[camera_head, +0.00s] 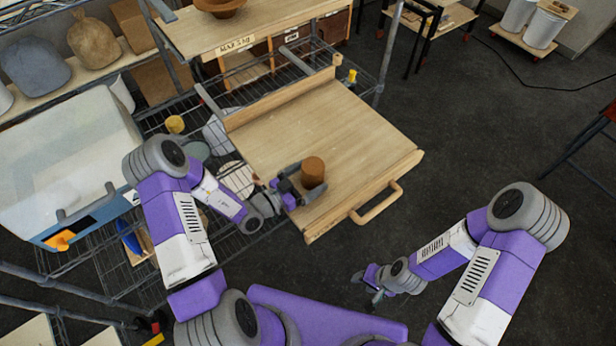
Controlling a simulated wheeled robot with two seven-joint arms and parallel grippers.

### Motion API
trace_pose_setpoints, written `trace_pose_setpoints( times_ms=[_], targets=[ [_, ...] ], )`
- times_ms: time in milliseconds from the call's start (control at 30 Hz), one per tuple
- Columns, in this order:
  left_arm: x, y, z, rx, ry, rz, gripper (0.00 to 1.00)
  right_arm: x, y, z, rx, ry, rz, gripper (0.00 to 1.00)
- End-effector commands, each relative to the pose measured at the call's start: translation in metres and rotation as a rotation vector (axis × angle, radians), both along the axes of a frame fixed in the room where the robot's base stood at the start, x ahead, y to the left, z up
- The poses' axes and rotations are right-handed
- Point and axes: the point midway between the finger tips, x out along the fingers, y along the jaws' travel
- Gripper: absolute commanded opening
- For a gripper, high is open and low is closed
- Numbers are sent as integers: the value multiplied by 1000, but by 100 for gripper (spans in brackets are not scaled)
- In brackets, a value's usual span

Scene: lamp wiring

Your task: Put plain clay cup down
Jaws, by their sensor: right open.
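The plain clay cup (313,169) is a small brown cylinder, upright over the near left part of the wooden pull-out board (345,130). My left gripper (306,181) reaches in from the left, with one finger on the far side and one on the near side of the cup, shut on it. I cannot tell whether the cup's base touches the board, because the fingers hide its lower part. My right gripper (368,288) is open and empty, low over the dark floor in front of the board.
The board has a front handle (377,203) and a raised back edge. Most of the board's surface is clear.

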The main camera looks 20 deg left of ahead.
Motion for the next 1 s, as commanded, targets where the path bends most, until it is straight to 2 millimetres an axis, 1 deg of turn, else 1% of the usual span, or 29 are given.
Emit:
trace_pose_setpoints(
  times_ms=[167,233,267,367,700,833,1000],
  targets=[
    [0,0,1,1,-1,0,96,0,0,0,0,0,0,47],
    [0,0,5,1,-2,-1,96,0,0,1,0,0,0,47],
    [-2,3,4,1,0,1,96,0,0,1,0,0,0,47],
    [-14,12,3,1,3,3,96,0,0,2,0,0,0,47],
    [-71,56,3,1,2,4,96,0,0,7,0,0,0,47],
    [-85,68,3,1,1,3,96,0,0,7,0,0,0,47],
    [-94,74,3,0,0,0,96,0,0,8,0,0,0,47]
  ],
)
